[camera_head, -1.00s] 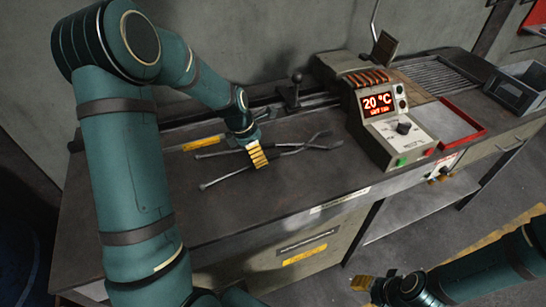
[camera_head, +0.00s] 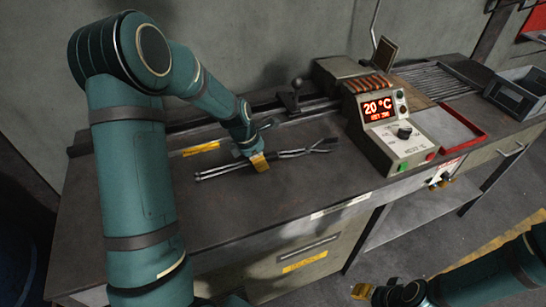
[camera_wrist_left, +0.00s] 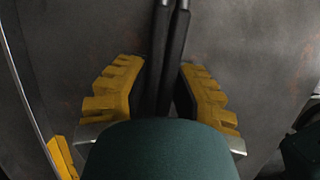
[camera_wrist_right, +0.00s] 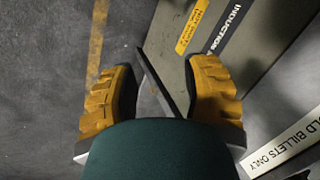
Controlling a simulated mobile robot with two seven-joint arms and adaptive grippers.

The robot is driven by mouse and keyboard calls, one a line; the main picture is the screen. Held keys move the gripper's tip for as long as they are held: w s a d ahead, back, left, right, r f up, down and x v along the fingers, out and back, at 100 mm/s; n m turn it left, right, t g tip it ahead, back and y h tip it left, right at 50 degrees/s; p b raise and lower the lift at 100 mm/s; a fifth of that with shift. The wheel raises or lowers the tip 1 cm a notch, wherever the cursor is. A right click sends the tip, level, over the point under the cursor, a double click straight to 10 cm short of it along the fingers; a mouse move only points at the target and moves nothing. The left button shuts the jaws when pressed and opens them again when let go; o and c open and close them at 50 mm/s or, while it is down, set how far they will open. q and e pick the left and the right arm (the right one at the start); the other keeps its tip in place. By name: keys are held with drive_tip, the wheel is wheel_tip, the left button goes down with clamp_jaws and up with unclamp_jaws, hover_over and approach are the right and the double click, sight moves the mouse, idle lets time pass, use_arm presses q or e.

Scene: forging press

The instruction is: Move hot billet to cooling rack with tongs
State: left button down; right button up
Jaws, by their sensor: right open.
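A pair of dark metal tongs (camera_head: 216,171) lies on or just above the workbench, its two handles close together toward the left. In the left wrist view the tongs (camera_wrist_left: 164,45) run between the yellow fingers. A slatted metal grid (camera_head: 437,78), possibly the cooling rack, lies behind and to the right. My right gripper (camera_head: 362,292) is open and empty in front of the bench.
The control box (camera_head: 405,140) shows 20 °C. A red-edged tray (camera_head: 478,131) and a grey bin (camera_head: 516,90) stand to its right. A lever (camera_head: 296,82) rises behind the tongs. The workbench (camera_head: 150,215) is clear at the front left.

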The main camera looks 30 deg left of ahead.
use_arm(q)
drive_tip(key=shift+w+r+p, duration=0.1)
drive_tip(key=shift+r+p, duration=0.65)
drive_tip(key=shift+p, duration=0.1)
drive_tip(key=shift+r+p, duration=0.7)
drive_tip(key=shift+r, duration=0.15)
wheel_tip(320, 180, up, 5)
drive_tip(key=p, duration=0.4)
drive_tip(key=shift+p, duration=0.3)
drive_tip(key=shift+r+p, duration=0.9)
drive_tip(key=shift+r, duration=0.05)
use_arm(e)
wheel_tip(320, 180, up, 9)
drive_tip(key=w, duration=0.2)
drive_tip(key=shift+w+d+r+t, duration=0.15)
drive_tip(key=shift+d+r+t, duration=0.05)
drive_tip(key=shift+t, duration=0.1)
use_arm(q)
drive_tip(key=shift+f, duration=0.15)
